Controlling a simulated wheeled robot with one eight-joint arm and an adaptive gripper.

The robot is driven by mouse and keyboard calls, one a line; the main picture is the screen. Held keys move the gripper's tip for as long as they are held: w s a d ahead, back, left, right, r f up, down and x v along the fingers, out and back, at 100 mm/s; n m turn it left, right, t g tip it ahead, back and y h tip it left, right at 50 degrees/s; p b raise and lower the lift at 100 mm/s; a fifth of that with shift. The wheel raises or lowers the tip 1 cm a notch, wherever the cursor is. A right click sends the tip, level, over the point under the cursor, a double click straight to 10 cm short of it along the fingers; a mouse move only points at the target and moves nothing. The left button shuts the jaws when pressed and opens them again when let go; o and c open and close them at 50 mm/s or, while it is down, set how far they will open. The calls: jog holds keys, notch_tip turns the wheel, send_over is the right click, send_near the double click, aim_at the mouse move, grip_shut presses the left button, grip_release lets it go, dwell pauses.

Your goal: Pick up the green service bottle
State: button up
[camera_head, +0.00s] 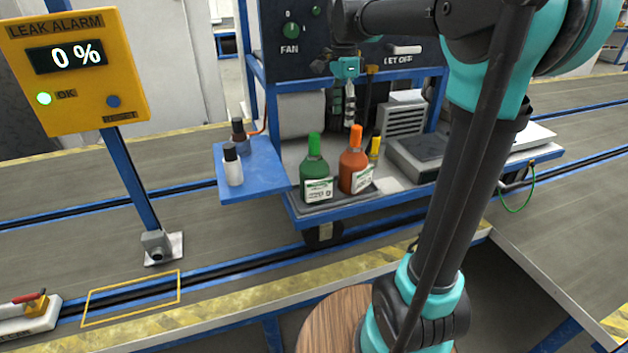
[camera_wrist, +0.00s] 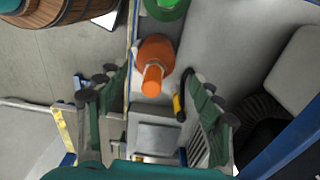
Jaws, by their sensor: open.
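The green service bottle (camera_head: 316,178) stands upright on a dark tray on the cart's lower shelf, with a white label on its front. Only part of the green bottle shows at the top edge of the wrist view (camera_wrist: 166,9). An orange bottle (camera_head: 354,170) stands just to its right; in the wrist view its orange body and cap (camera_wrist: 155,58) lie ahead between the fingers. My gripper (camera_head: 349,122) hangs above the shelf, near and above the orange bottle, apart from the green one. In the wrist view my gripper (camera_wrist: 150,88) has its fingers spread, with nothing held.
A blue side shelf (camera_head: 262,178) holds a white bottle (camera_head: 233,167) and a dark bottle (camera_head: 239,134). A yellow-capped item (camera_head: 375,146) stands behind the orange bottle. The cart's dark panel (camera_head: 300,40) rises behind. A yellow leak alarm (camera_head: 68,72) stands on a post at left.

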aim_at(316, 155)
jog(key=s+a+r+m+h, duration=0.1)
jog(key=s+a+r+m, duration=0.2)
jog(key=a+r+m, duration=0.45)
jog(key=shift+n, duration=0.55)
jog(key=f, duration=1.9)
jog(key=shift+s+f, duration=0.25)
jog(key=shift+c, duration=0.6)
grip_shut()
